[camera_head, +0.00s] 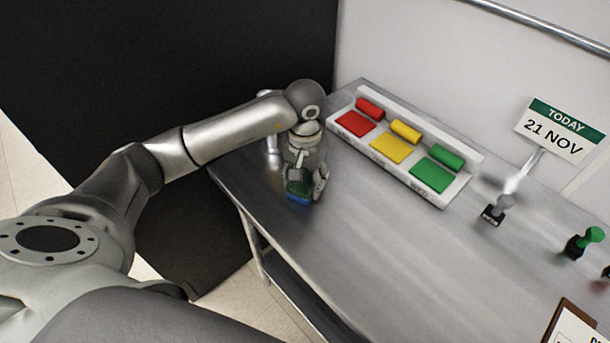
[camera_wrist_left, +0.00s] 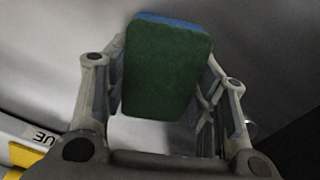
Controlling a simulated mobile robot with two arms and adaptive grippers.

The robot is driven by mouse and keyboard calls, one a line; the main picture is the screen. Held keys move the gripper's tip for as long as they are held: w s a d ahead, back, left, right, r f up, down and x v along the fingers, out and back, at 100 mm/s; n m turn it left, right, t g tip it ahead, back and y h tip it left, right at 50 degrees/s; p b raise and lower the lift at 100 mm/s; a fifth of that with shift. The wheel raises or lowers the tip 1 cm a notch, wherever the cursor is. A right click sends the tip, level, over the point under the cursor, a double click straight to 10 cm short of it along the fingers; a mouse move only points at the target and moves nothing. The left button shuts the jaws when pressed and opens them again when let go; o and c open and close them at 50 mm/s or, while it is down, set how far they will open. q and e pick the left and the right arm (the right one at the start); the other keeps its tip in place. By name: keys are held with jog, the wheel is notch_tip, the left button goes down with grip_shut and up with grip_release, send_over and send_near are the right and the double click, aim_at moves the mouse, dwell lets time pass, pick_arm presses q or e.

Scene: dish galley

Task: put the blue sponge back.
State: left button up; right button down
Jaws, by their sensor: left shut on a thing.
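The sponge (camera_head: 298,198) is blue with a dark green face, and my left gripper (camera_head: 304,188) is shut on it. The gripper points down over the left part of the metal table, near its front edge. I cannot tell whether the sponge touches the tabletop. In the left wrist view the sponge (camera_wrist_left: 165,70) sits between the two fingers, its green face towards the camera and a blue strip along its top edge. My right gripper is not in view.
A white tray (camera_head: 455,190) with red, yellow and green pads and rolls stands at the back of the metal table (camera_head: 370,240). The table's front middle is clear.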

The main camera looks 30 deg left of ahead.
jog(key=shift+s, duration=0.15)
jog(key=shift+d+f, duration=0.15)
pick_arm(q)
jog(key=shift+f+b, duration=0.2)
jog(key=shift+b, duration=0.1)
jog(key=o, duration=1)
jog(key=shift+r, duration=0.1)
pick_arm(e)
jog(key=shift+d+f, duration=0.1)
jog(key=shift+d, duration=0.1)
